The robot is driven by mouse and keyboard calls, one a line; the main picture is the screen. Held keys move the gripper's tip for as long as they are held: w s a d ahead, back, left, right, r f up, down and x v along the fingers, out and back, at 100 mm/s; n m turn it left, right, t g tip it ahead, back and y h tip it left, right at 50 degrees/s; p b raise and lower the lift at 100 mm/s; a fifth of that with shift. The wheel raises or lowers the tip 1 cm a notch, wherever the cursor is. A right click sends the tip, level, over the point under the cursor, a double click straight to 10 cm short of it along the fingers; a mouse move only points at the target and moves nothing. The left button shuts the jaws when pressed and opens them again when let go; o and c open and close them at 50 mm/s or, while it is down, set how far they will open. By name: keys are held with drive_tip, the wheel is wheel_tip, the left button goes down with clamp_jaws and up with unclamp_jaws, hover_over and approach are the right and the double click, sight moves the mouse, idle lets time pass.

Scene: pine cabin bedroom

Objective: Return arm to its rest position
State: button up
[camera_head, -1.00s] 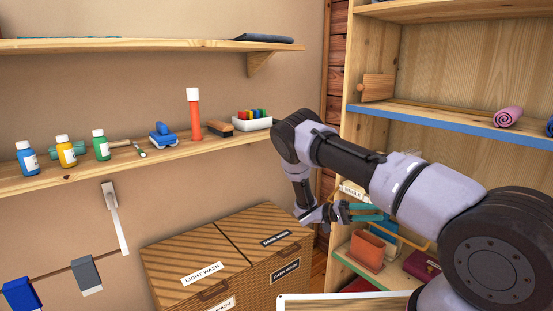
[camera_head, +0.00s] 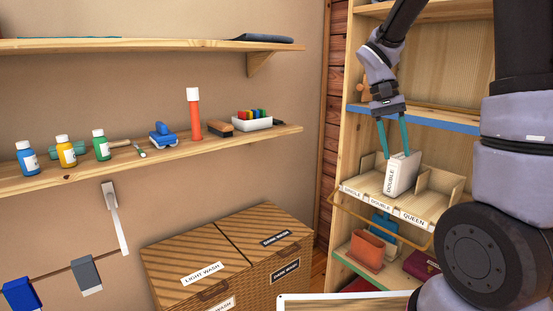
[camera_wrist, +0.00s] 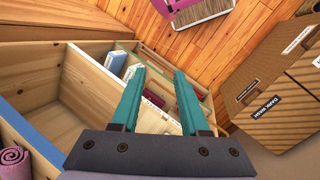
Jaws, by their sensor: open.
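My gripper (camera_head: 394,137) points down in front of the shelf unit at the right, its two teal fingers apart. In the head view the fingertips lie near the top of a white box labelled DOUBLE (camera_head: 402,174). That box stands upright in the labelled organizer (camera_head: 437,208). In the wrist view the gripper (camera_wrist: 158,75) is open with nothing between the fingers. I cannot tell whether finger and box touch.
The blue-edged shelf (camera_head: 430,121) runs just behind my wrist. Wicker laundry boxes (camera_head: 215,255) stand at the lower middle. A wall shelf (camera_head: 240,144) with bottles and brushes is at the left. A pink roll (camera_wrist: 15,163) lies at the wrist view's lower left.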

drive_tip(key=s+a+r+n+t+y, duration=0.1)
drive_tip(key=s+a+r+t+y, duration=0.3)
drive_tip(key=s+r+t, duration=0.6)
drive_tip(key=shift+s+a+r+t, duration=0.3)
drive_tip(key=shift+s+a+r, duration=0.1)
drive_tip(key=shift+r, duration=0.75)
drive_tip(key=shift+d, duration=0.1)
